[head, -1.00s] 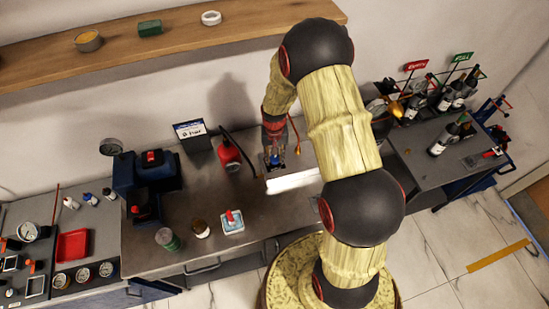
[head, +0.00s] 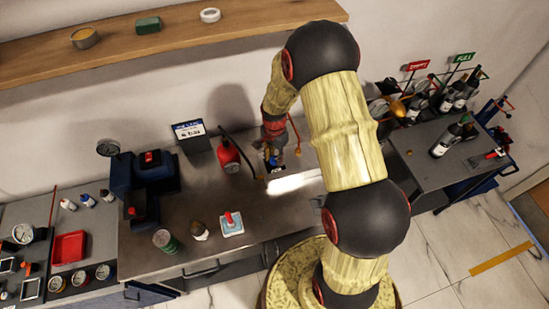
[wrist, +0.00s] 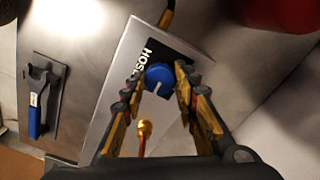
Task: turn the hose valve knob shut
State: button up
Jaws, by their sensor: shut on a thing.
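The hose valve knob (wrist: 160,79) is a round blue knob with a pale pointer line, seen in the wrist view. It sits on a black label reading "HOS..." on a silver valve block (wrist: 120,65). My gripper (wrist: 158,80) has its two fingers on either side of the knob and is shut on it. In the head view my gripper (head: 273,155) points down over the bench, and its fingers mostly hide the knob. A brass-coloured fitting (wrist: 144,128) shows between the fingers.
A blue-handled tool (wrist: 36,115) lies on a dark holder in the wrist view. Left on the bench are a green can (head: 165,241) and a red-topped block (head: 231,223).

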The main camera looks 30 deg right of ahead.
aim_at(274, 159)
jog(key=shift+m, duration=0.4)
jog(key=o, duration=1.2)
jog(key=shift+c, duration=0.2)
notch_tip(274, 159, up, 12)
dwell(0.5)
